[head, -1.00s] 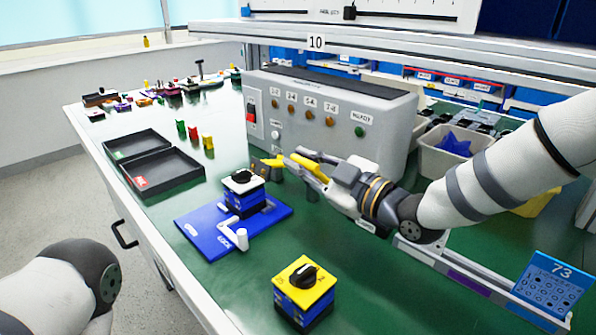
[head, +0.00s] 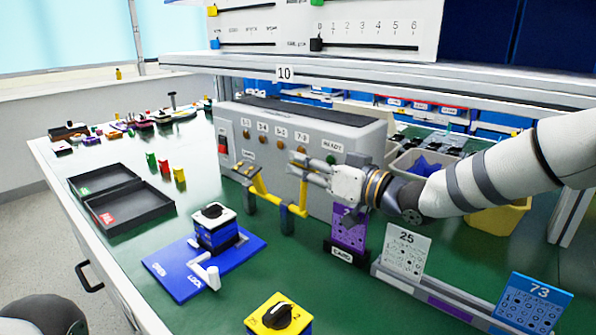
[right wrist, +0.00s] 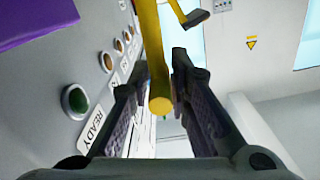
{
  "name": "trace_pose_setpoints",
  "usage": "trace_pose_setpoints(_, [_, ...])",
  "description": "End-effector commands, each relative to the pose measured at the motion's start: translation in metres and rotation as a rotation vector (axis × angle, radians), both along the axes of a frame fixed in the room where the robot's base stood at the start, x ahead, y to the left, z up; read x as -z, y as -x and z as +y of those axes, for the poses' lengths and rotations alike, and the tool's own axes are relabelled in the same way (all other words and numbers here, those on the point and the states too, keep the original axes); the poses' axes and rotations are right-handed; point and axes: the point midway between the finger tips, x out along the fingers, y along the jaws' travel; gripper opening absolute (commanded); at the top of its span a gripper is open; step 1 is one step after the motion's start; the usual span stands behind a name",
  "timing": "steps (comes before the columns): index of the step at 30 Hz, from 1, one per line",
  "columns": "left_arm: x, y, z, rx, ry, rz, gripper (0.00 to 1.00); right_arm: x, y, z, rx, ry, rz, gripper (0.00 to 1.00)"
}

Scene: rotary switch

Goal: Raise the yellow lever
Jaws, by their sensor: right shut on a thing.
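The yellow lever (head: 303,194) is a bent yellow frame on dark mounts in front of the grey control box. It stands with its right arm upward in the head view. My right gripper (head: 294,165) is at the top of that right arm. In the right wrist view, a yellow bar of the lever (right wrist: 158,75) runs between the two dark fingers, with its round end facing the camera. The right gripper (right wrist: 162,95) is shut on it. My left gripper is out of view; only part of my left arm shows at the lower left.
The grey control box (head: 290,125) with labelled buttons stands close behind the lever. A purple card (head: 348,230) stands right of it. A blue base (head: 175,270) with a black-knobbed switch (head: 213,213) and a yellow-topped switch (head: 275,316) are in front. Black trays (head: 130,210) lie left.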

Motion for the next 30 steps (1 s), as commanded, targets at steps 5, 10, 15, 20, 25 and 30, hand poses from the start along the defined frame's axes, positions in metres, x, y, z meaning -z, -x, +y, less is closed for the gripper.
trace_pose_setpoints(5, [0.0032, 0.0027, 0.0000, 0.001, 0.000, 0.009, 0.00, 0.0018, -0.0046, -0.0044, -0.002, -0.099, 0.098, 0.00])
trace_pose_setpoints(10, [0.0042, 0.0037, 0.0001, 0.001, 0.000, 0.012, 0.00, 0.0016, -0.0068, -0.0065, -0.003, -0.150, 0.149, 0.00])
trace_pose_setpoints(15, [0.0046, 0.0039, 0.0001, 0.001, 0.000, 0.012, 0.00, 0.0014, -0.0077, -0.0074, -0.002, -0.167, 0.166, 0.00])
trace_pose_setpoints(20, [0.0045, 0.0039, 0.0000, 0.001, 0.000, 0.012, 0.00, 0.0011, -0.0080, -0.0078, -0.002, -0.170, 0.167, 0.00])
trace_pose_setpoints(25, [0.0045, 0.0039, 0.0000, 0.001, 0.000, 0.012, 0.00, 0.0009, -0.0081, -0.0081, -0.001, -0.169, 0.167, 0.20])
trace_pose_setpoints(30, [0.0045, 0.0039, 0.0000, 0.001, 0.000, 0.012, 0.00, 0.0011, -0.0080, -0.0080, -0.001, -0.168, 0.166, 0.39])
